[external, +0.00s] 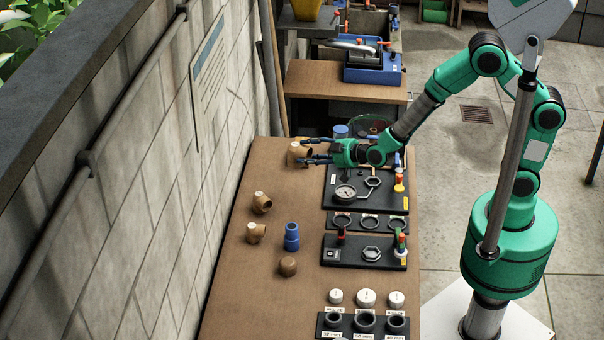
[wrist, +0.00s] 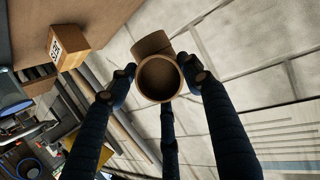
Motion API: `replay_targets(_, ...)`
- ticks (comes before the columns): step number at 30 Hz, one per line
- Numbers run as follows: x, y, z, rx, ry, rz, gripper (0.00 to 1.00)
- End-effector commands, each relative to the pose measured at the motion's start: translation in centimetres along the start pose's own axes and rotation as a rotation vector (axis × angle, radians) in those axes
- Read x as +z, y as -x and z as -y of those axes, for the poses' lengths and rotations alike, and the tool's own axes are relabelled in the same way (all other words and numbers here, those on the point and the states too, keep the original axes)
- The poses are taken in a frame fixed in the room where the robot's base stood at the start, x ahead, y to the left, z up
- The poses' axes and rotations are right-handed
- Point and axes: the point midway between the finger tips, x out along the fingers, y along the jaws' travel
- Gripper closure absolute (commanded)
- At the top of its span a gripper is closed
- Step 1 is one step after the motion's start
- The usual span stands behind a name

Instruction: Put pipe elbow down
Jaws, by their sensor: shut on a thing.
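A brown pipe elbow (external: 296,154) with a pale label is at the far left part of the brown workbench (external: 222,312). My gripper (external: 307,150) reaches it from the right, with dark fingers around it. In the wrist view the elbow (wrist: 158,78) sits between the fingertips, its round open end facing the camera. The gripper (wrist: 161,74) is shut on it. I cannot tell whether the elbow touches the bench or hangs just above it.
Two more brown elbows (external: 262,203) (external: 256,233), a blue fitting (external: 291,237) and a brown cap (external: 288,267) stand nearer on the bench. A black gauge panel (external: 340,207) lies right of the elbow. A block wall (external: 150,190) borders the left. Bench space between elbow and wall is clear.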

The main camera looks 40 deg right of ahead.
Motion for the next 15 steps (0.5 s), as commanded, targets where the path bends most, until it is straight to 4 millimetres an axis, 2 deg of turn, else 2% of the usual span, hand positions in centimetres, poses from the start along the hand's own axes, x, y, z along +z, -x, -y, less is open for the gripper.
replay_targets(3, 0.5, 0.6, -1.8, 0.013, -0.007, 0.000, 0.81)
replay_targets(10, 1.6, 1.5, -4.4, 0.029, -0.017, 0.004, 0.81)
replay_targets(15, 4.1, 0.6, -3.7, 0.027, -0.016, 0.008, 0.81)
